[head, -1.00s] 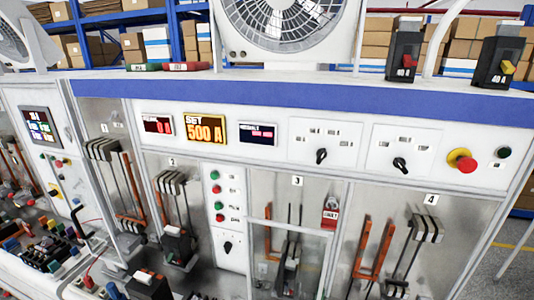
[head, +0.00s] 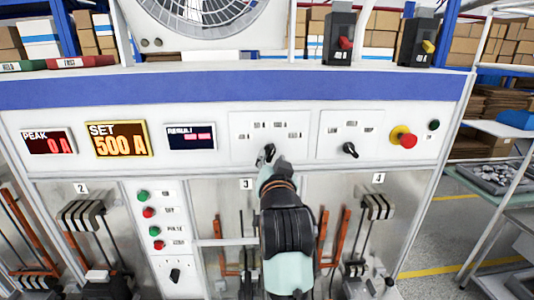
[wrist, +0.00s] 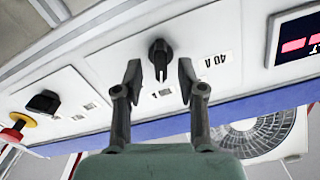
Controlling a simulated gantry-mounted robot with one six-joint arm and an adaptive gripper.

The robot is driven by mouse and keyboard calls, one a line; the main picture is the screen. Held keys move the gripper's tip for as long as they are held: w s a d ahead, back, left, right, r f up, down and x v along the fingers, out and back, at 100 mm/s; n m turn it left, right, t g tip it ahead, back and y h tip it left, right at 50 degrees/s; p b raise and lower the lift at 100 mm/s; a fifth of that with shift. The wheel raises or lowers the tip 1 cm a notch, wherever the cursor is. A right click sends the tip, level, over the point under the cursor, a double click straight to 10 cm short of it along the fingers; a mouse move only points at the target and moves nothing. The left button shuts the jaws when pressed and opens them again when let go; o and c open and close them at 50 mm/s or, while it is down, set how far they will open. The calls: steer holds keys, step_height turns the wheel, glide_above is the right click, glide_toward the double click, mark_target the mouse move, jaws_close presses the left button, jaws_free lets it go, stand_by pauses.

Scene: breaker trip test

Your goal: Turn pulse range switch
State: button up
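The rotary switch (wrist: 161,52) is a black knob with a pointer on a white plate; a "40 A" label shows beside it in the wrist view. My gripper (wrist: 158,78) is open, one finger on each side of the knob's lower part, with gaps showing. Whether the fingertips reach past the knob's face cannot be told. In the head view my gripper (head: 270,160) is at the left of two switch plates and largely covers the knob. A second black rotary switch (head: 350,150) is on the plate to the right; it also shows in the wrist view (wrist: 44,101).
The SET display (head: 118,139) reads 500 A and the PEAK display (head: 47,141) reads 0 A. A fan (head: 190,15) stands above the blue edge.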

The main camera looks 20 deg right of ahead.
steer(key=shift+x, duration=1.15)
jaws_close()
steer(key=shift+n, duration=0.4)
steer(key=n+p, duration=0.1)
steer(key=n, duration=0.1)
steer(key=shift+n, duration=0.4)
steer(key=shift+n+p, duration=0.35)
steer(key=shift+n, duration=1.75)
jaws_free()
